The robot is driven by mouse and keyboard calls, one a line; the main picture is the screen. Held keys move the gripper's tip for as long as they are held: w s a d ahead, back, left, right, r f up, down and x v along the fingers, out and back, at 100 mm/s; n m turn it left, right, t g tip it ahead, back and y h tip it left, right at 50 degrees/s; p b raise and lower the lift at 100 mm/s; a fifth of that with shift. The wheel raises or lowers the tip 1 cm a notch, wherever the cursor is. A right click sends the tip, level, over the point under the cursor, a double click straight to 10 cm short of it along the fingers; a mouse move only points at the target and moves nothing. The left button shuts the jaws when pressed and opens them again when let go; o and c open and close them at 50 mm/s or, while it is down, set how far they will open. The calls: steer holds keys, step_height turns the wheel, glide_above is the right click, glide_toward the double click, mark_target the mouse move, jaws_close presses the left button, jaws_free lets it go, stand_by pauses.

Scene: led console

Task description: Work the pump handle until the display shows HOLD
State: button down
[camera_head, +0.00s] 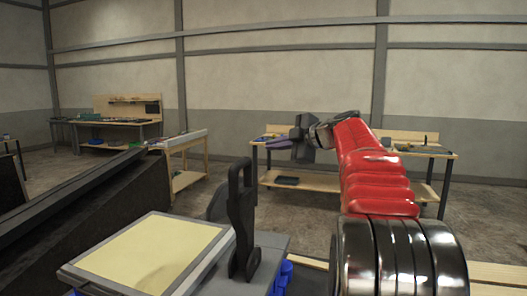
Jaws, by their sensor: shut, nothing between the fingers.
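A black upright part with a slot near its top, which looks like the pump handle (242,212), stands on a grey surface at lower centre. A grey-framed panel with a pale yellow face (150,254) lies tilted to its left. No lettering shows on that face, and I cannot tell whether it is the display. My red arm reaches forward on the right. My gripper (272,144), with purple fingers, is shut and empty. It appears above and right of the black part in the picture, apart from it.
A long dark sloping structure (85,200) fills the left side. Blue parts (284,272) show beside the grey surface (268,243). Wooden workbenches (310,181) stand farther back near the wall. Concrete floor is open between.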

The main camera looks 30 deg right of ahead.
steer(key=v, duration=0.3)
steer(key=shift+s+d+r, duration=0.1)
steer(key=shift+s+r, duration=0.15)
steer(key=shift+s, duration=0.1)
stand_by(1.7)
steer(key=a+r+m+t+h, duration=0.4)
steer(key=a+r+m+h, duration=0.35)
steer(key=a, duration=0.35)
steer(key=s+a+f+m+g+y, duration=0.1)
steer(key=s+a+f+g, duration=0.3)
steer(key=s+a+f, duration=0.4)
steer(key=s+a+f+m+g+y, duration=0.2)
steer(key=s+a+f, duration=0.6)
steer(key=f, duration=1)
steer(key=s+a+f+m+g+y, duration=0.2)
steer(key=s+a+f+m+g, duration=0.2)
steer(key=s+f, duration=0.9)
steer(key=a+f+g, duration=0.1)
steer(key=a+g, duration=0.1)
steer(key=a, duration=0.2)
steer(key=shift+s+a+g, duration=0.15)
steer(key=shift+s+g, duration=0.25)
